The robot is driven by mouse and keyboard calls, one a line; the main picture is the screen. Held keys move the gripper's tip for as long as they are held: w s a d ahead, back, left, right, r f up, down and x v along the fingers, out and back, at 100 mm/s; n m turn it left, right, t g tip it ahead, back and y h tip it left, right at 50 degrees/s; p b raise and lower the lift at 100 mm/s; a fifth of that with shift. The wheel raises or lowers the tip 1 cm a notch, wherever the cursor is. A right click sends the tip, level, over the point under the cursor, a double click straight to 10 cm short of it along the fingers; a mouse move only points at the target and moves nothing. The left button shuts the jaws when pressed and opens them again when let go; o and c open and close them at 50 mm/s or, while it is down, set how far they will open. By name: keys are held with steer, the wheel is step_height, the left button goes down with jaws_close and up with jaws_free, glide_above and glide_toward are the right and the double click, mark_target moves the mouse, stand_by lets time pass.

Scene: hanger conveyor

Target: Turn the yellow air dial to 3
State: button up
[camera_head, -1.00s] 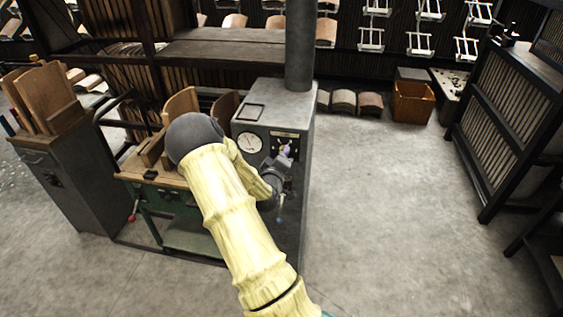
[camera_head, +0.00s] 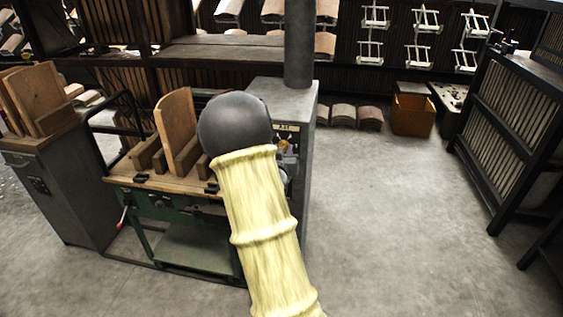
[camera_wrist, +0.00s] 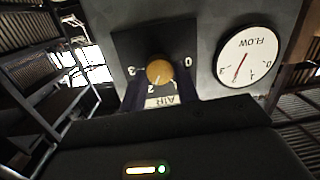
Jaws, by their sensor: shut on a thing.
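The yellow air dial (camera_wrist: 159,71) sits on a black plate (camera_wrist: 126,42) on the grey machine's face, seen upside down in the wrist view. The marks 3, 2 and 0 show around it, with the AIR label under it. A pale pointer mark on the dial's lower edge seems to point near the 2. My gripper (camera_wrist: 159,88) is shut on the dial, its dark fingers coming up from below in the wrist view. In the head view the dial (camera_head: 284,146) is small and my arm's dark round joint and yellow sleeve hide most of the gripper.
A white FLOW gauge (camera_wrist: 247,57) with a red needle is beside the dial plate. In the head view a green-framed bench (camera_head: 195,245) with wooden boards stands left of the grey machine (camera_head: 306,110). A slatted rack (camera_head: 510,130) is at right, with open floor between.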

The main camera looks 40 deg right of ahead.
steer(key=shift+s+f+m+t+b, duration=0.15)
steer(key=shift+m+t+b, duration=0.2)
steer(key=shift+m+b, duration=3.1)
steer(key=shift+w+f+m+t+b, duration=0.1)
steer(key=shift+m+t+b, duration=0.25)
steer(key=shift+m+b, duration=3.1)
steer(key=shift+r+n+b, duration=0.1)
steer(key=shift+n+b, duration=1)
steer(key=shift+b, duration=0.05)
steer(key=o, duration=1)
steer(key=shift+s, duration=0.1)
steer(key=p+v, duration=0.1)
steer(key=v, duration=1.6)
steer(key=shift+a+p, duration=0.15)
steer(key=shift+p, duration=0.25)
